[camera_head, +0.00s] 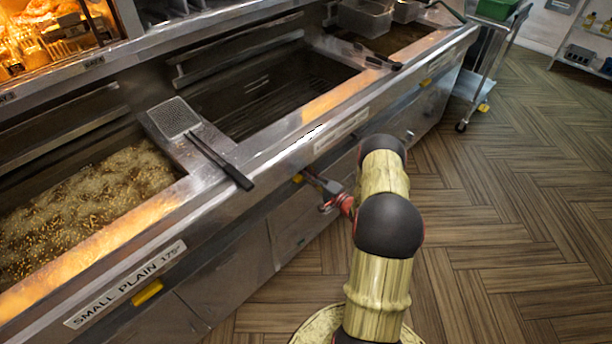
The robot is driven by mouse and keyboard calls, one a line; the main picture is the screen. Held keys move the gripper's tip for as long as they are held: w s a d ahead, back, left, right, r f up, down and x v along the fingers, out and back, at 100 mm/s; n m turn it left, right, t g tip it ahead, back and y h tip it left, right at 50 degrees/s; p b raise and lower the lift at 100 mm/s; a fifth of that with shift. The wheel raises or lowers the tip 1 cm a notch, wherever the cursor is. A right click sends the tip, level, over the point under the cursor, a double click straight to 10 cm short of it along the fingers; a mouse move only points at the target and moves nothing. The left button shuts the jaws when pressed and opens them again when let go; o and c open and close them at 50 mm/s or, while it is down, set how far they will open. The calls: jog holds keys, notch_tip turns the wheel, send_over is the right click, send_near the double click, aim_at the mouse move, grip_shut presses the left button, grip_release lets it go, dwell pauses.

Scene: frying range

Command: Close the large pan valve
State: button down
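Three yellow valve handles show on the front of the steel range. One (147,292) sits beneath the "SMALL PLAIN 175°" label (125,285), one (298,178) sits below the middle pan, and one (425,83) is at the far right end. The middle pan's label (341,131) is too small to read, so I cannot tell for sure which valve is the large pan's. My gripper (314,182) is at the front panel, close to the right of the middle yellow handle. I cannot tell whether it touches the handle or whether its fingers are open.
A bubbling pan (85,205) is at the left. A mesh skimmer (175,118) rests across the divider, its black handle overhanging the front rim. Tongs (377,57) lie farther along. A trolley (485,60) stands past the range's end. The wooden floor at right is clear.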

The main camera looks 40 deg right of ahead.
jog(key=c, duration=1.7)
grip_release()
jog(key=shift+s, duration=0.15)
jog(key=s, duration=1.1)
jog(key=shift+s+d, duration=0.35)
jog(key=shift+d, duration=0.05)
